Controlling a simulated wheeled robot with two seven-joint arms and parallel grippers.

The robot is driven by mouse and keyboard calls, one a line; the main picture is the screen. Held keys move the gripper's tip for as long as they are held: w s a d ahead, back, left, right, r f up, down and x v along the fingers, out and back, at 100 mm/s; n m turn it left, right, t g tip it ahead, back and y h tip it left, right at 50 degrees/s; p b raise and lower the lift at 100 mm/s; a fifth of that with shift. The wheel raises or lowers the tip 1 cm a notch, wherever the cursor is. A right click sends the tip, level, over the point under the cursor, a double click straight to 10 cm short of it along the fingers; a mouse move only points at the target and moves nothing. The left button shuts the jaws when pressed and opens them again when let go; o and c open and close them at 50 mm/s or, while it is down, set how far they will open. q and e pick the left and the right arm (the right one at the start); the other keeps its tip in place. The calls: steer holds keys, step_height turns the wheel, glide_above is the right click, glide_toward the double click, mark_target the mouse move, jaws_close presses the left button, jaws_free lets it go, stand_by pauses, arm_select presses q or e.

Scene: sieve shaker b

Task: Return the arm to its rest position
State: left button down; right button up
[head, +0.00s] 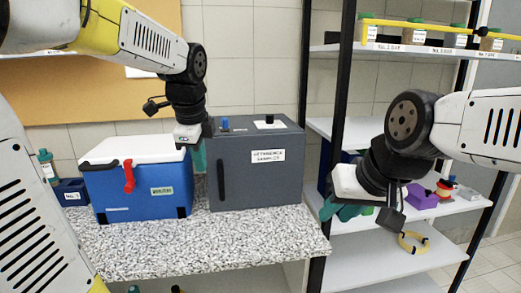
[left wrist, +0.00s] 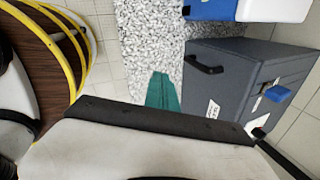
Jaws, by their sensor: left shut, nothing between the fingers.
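My left gripper (head: 199,160) hangs in front of the gap between the blue cooler and the grey cabinet, above the speckled counter. Its green fingers are shut and empty, and they also show in the left wrist view (left wrist: 163,93). My left arm reaches in from the upper left. My right gripper (head: 344,211) is at the right, in front of the shelf rack, with its green fingers pointing down and left. The white gripper body partly hides the right fingers, so their opening is unclear. I see nothing held in either gripper.
The blue cooler (head: 140,190) with a white lid stands on the speckled counter (head: 240,241). The grey cabinet (head: 258,180) stands to its right. The shelf rack (head: 440,206) holds a purple item (head: 421,197) and a yellow ring (head: 413,243). The counter's front is clear.

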arm_select(q)
steer(key=s+f+n+t+h, duration=0.1)
steer(key=s+f+n, duration=0.1)
steer(key=s+n, duration=0.5)
steer(key=s+d+f+n+t+h, duration=0.1)
steer(key=s+n, duration=0.7)
steer(key=n, duration=0.3)
steer(key=shift+s+f, duration=0.25)
steer(key=shift+f, duration=0.15)
